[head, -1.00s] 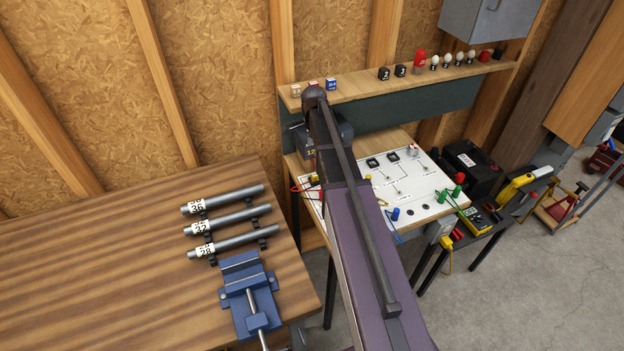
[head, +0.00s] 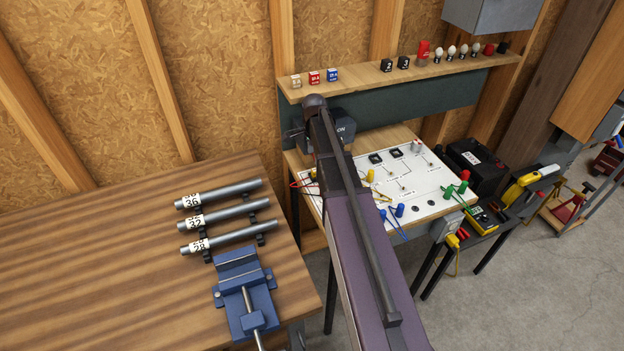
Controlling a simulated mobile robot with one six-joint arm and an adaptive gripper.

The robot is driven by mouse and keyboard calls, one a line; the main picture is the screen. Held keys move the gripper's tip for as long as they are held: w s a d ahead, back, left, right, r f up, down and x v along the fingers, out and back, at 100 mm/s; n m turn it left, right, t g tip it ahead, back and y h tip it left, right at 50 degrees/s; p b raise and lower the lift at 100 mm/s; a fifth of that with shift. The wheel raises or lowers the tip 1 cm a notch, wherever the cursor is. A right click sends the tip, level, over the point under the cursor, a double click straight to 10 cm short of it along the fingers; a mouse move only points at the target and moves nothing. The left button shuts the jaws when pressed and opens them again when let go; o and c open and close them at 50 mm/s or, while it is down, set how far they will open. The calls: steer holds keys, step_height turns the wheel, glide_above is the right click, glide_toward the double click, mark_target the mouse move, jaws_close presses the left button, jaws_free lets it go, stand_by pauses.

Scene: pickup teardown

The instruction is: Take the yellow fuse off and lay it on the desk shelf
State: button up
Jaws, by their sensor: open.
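The desk shelf (head: 360,84) is a long wooden ledge above the white circuit board (head: 425,205) on the small desk. Three small blocks, beige (head: 296,80), red (head: 314,77) and blue (head: 333,75), stand at the shelf's left end. A small yellow piece (head: 371,175) shows on the board just right of my arm; I cannot tell whether it is the yellow fuse. Another small yellow bit (head: 313,174) shows at the arm's left edge. My arm reaches over the desk and hides part of the board. My gripper's fingers are not visible.
Black blocks (head: 387,65), a red cylinder (head: 423,52) and several bulbs occupy the shelf's right part. The shelf between the blue and black blocks is clear. A vise (head: 247,300) and pipes are on the workbench.

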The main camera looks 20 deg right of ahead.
mark_target(315, 170)
steer(key=shift+f+b, duration=0.9)
steer(key=shift+f, duration=0.25)
steer(key=shift+f, duration=0.15)
steer(key=f+b, duration=0.5)
steer(key=shift+w+d, duration=0.15)
steer(key=shift+d, duration=0.1)
steer(key=c, duration=1)
